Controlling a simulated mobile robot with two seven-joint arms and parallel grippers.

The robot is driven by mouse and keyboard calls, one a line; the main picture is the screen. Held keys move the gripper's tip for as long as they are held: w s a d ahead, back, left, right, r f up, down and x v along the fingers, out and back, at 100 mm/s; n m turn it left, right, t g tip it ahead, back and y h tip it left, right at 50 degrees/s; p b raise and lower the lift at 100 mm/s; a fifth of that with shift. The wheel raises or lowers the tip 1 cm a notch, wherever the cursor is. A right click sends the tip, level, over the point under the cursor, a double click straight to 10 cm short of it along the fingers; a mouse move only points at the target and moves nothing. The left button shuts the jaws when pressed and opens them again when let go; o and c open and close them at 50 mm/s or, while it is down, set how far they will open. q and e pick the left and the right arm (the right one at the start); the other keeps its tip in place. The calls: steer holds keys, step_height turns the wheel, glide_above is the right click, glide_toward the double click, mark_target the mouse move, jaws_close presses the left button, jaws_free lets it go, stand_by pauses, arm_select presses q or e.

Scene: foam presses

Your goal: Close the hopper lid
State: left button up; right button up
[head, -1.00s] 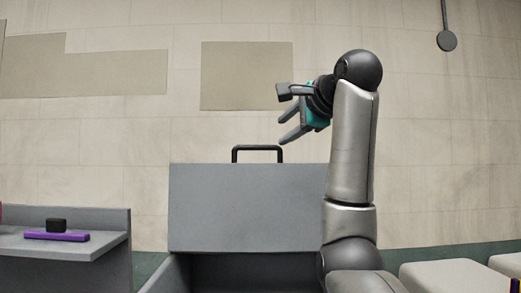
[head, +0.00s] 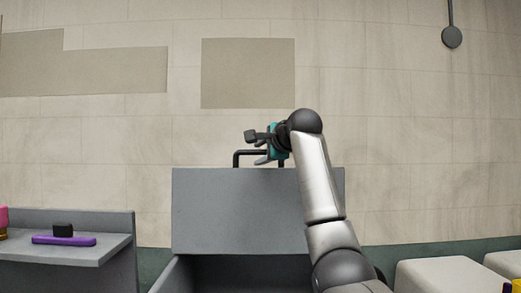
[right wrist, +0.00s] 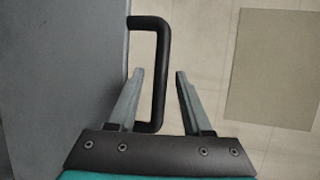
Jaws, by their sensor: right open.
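The grey hopper lid (head: 235,210) stands raised above the open hopper (head: 172,277) in the head view. A black bar handle (head: 237,158) rises from the lid's top edge. My right gripper (head: 258,154) is at the handle, its fingers pointing left in the head view. In the right wrist view the gripper (right wrist: 158,75) is open, and the handle (right wrist: 161,75) passes between its two fingers; I cannot tell whether either finger touches it. The lid's grey face (right wrist: 65,70) fills the left of that view. My left gripper is not in view.
A grey side shelf (head: 70,252) on the left bears a purple bar (head: 63,241), a black block (head: 63,230) and a pink object (head: 3,220). Pale blocks (head: 450,276) lie at the lower right. The tiled wall (head: 400,130) stands behind.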

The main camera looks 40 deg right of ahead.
steer(key=shift+c, duration=0.3)
jaws_close()
stand_by(1.1)
